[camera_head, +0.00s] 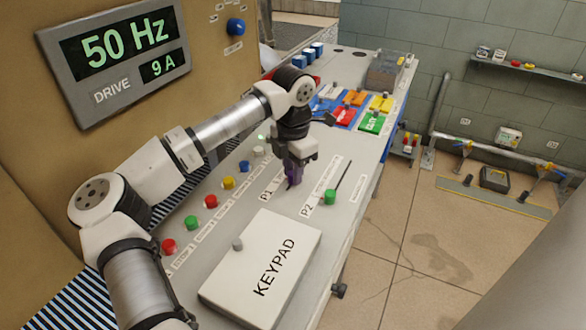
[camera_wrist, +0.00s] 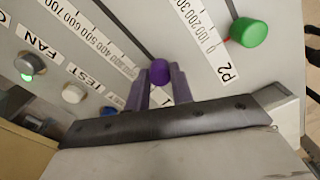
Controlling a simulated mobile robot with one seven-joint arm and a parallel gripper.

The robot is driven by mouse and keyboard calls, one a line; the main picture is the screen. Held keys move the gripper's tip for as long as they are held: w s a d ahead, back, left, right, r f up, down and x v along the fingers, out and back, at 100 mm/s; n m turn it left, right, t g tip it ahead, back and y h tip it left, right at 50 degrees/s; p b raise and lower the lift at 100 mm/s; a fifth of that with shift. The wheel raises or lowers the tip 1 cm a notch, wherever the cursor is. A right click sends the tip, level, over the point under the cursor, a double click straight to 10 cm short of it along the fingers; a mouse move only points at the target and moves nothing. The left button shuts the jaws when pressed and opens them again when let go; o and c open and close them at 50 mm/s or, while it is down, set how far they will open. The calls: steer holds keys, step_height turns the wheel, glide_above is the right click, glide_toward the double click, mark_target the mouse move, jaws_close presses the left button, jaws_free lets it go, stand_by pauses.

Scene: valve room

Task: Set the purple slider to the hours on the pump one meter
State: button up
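The purple slider knob (camera_wrist: 160,71) sits between the two fingertips of my gripper (camera_wrist: 160,80) in the wrist view. The fingers stand close on either side of it; I cannot tell whether they press on it. The knob is near the P1 end of its scale strip (camera_wrist: 95,40), whose numbers run up to 700. The P1 label (camera_head: 267,195) shows in the head view. There my gripper (camera_head: 293,170) points down at the console, with purple between its fingers. No meter marked pump one with hours is readable.
The green P2 slider knob (camera_head: 330,197) is to the right. A keypad box (camera_head: 262,265) stands in front. Several coloured buttons (camera_head: 211,201) line the left side. A display panel (camera_head: 115,58) reads 50 Hz, DRIVE, 9 A. Red, green and other coloured blocks (camera_head: 373,123) lie behind.

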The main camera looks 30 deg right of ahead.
jaws_close()
steer(key=shift+d, duration=0.1)
steer(key=w+d, duration=0.1)
steer(key=d, duration=0.2)
steer(key=w+d, duration=0.2)
steer(key=d, duration=0.1)
steer(key=w+d, duration=0.2)
steer(key=d, duration=0.1)
steer(key=shift+w+p, duration=0.2)
steer(key=shift+p, duration=0.2)
steer(key=o, duration=0.7)
jaws_free()
